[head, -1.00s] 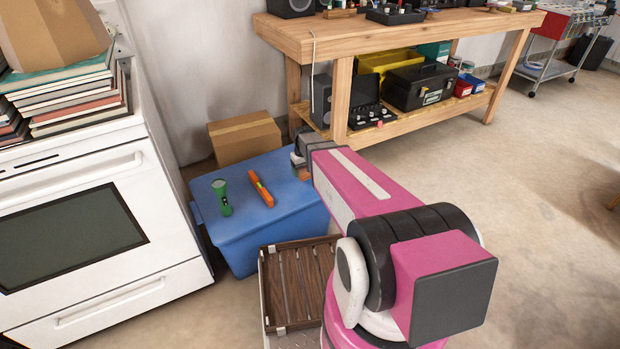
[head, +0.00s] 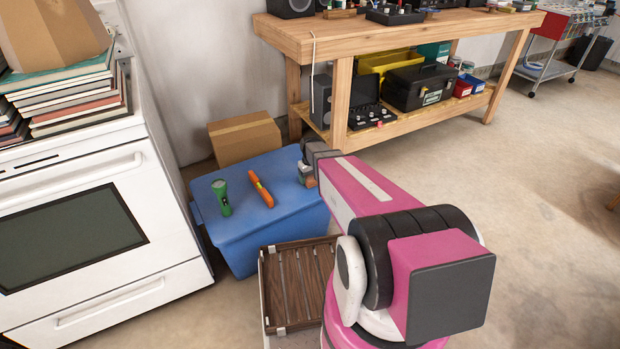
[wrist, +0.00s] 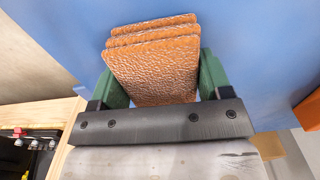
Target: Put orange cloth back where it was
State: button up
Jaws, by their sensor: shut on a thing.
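The orange cloth (wrist: 155,62) is a folded, textured stack with pale flecks. In the wrist view it sits between the two green fingers of my gripper (wrist: 157,80), which is shut on it. The blue storage box (head: 245,222) fills the background behind the cloth in that view. In the head view my gripper (head: 306,174) is over the right end of the box lid, and the cloth is mostly hidden by it. I cannot tell whether the cloth touches the lid.
A green flashlight (head: 222,197) and an orange level (head: 261,189) lie on the lid, left of my gripper. A cardboard box (head: 244,138) stands behind. The wooden workbench (head: 420,122) is close at the right, the white oven (head: 90,225) at the left. A slatted wooden crate (head: 295,285) stands in front.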

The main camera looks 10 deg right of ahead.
aim_at(310, 176)
jog(key=shift+f, duration=0.15)
jog(key=o, duration=0.8)
notch_tip(310, 176, up, 12)
jog(key=s+r+m, duration=0.1)
jog(key=s, duration=0.6)
jog(key=s+r+m, duration=0.1)
jog(key=s+r, duration=0.1)
jog(key=s, duration=0.5)
jog(key=s+r+m, duration=0.1)
jog(key=s+r, duration=0.1)
jog(key=s, duration=0.5)
jog(key=shift+r+m, duration=0.1)
jog(key=shift+m, duration=0.2)
